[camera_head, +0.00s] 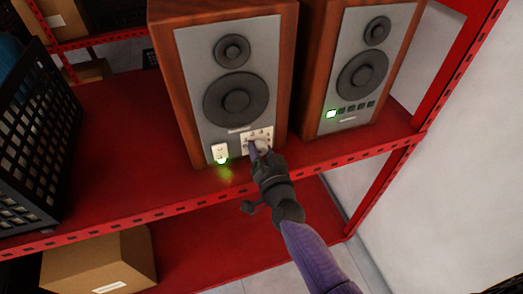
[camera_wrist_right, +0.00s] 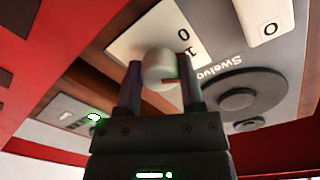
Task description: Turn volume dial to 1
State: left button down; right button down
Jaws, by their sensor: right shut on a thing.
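The volume dial (camera_wrist_right: 159,68) is a pale round knob on a white plate (camera_wrist_right: 136,42) with printed numbers, of which 0 and 1 show in the right wrist view. In the head view the plate (camera_head: 267,133) sits low on the front of the left wooden speaker (camera_head: 218,45), and the dial is mostly hidden by my gripper. My right gripper (camera_wrist_right: 160,80) has its two fingers on either side of the dial, shut on it. It also shows in the head view (camera_head: 260,146). I cannot read which number the dial points to. My left gripper is out of view.
A second speaker (camera_head: 341,88) stands close on the right with a lit green button. A lit green switch (camera_head: 220,153) is left of the dial plate. The speakers stand on a red shelf (camera_head: 130,150). A black crate (camera_head: 35,140) is at the left, a cardboard box (camera_head: 98,262) below.

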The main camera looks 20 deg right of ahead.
jog(key=shift+c, duration=1)
grip_release()
jog(key=s+p, duration=0.2)
jog(key=s, duration=0.8)
